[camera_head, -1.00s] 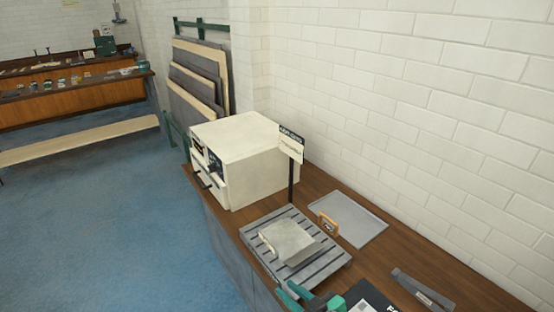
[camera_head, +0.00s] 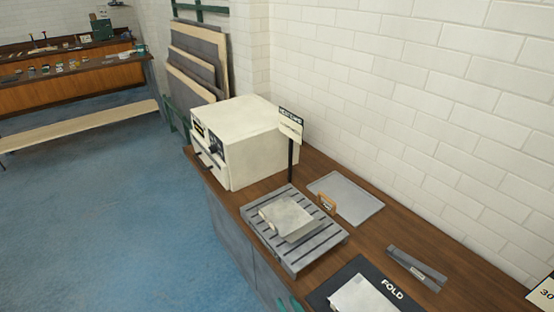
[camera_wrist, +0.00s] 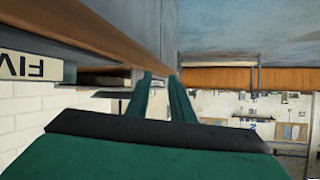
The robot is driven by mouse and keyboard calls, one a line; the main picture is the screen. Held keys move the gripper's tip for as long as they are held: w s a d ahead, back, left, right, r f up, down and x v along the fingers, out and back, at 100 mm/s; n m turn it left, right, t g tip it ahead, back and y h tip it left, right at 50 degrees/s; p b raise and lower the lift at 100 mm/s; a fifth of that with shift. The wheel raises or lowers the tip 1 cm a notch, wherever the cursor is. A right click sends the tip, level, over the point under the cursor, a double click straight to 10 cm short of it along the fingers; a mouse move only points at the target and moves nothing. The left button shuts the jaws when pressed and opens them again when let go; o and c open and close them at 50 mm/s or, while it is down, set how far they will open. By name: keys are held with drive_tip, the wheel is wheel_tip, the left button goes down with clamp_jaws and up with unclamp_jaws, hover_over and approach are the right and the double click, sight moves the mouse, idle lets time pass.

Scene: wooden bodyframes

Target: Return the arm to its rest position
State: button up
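My gripper (camera_head: 289,304) shows only as two green tips at the bottom edge of the head view, in front of the counter's near side. In the wrist view, my gripper (camera_wrist: 160,77) has two dark green fingers with a gap between them and nothing in the gap. The fingers point along the counter's edge, and the wrist picture is upside down. The rest of my arm is out of the head view.
The wooden counter (camera_head: 385,245) runs along the white brick wall. It carries a cream oven-like box (camera_head: 265,155), a slatted grey rack (camera_head: 296,255) with a pale block, a grey tray (camera_head: 355,203) and a dark FOLD mat (camera_head: 395,287). Blue floor (camera_head: 110,220) is free at left.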

drive_tip(key=s+f+m+t+h, duration=0.1)
drive_tip(key=s+f+m+h, duration=0.3)
drive_tip(key=s, duration=1.2)
drive_tip(key=s+a+r+t, duration=0.1)
drive_tip(key=s+r, duration=0.2)
drive_tip(key=s, duration=0.3)
drive_tip(key=s+a+r+n+t, duration=0.1)
drive_tip(key=s+a+r, duration=0.1)
drive_tip(key=s+r, duration=0.2)
drive_tip(key=s, duration=0.2)
drive_tip(key=shift+s, duration=0.35)
drive_tip(key=shift+a, duration=0.1)
